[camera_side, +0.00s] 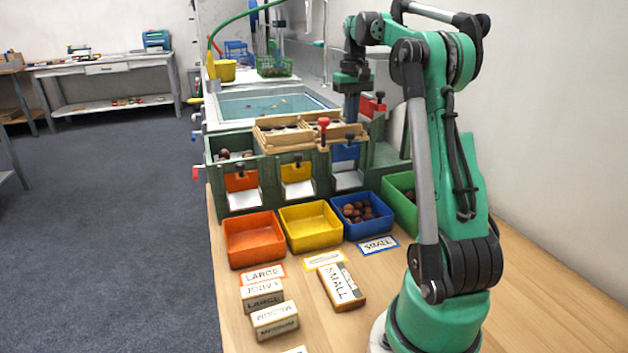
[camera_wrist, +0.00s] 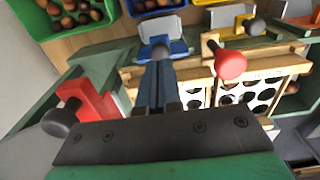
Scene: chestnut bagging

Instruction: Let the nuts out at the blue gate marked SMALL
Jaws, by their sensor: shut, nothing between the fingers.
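The blue gate (camera_side: 346,153) stands at the right end of the row of gates, above a white chute (camera_side: 348,181). It sits higher in its frame than the orange and yellow gates. The blue bin (camera_side: 371,229) below holds several brown nuts, and a SMALL card (camera_side: 377,246) lies in front of it. My gripper (camera_side: 351,125) points down just above the blue gate. In the wrist view its shut fingers (camera_wrist: 158,72) hold nothing and reach close to the gate's dark knob (camera_wrist: 160,49). I cannot tell whether they touch it.
The orange gate (camera_side: 241,182) and yellow gate (camera_side: 297,173) are to the left, above an empty orange bin (camera_side: 254,246) and yellow bin (camera_side: 311,241). A red knob (camera_wrist: 229,65) and wooden sieve frames stand beside my fingers. A red part (camera_wrist: 88,100) is on the other side.

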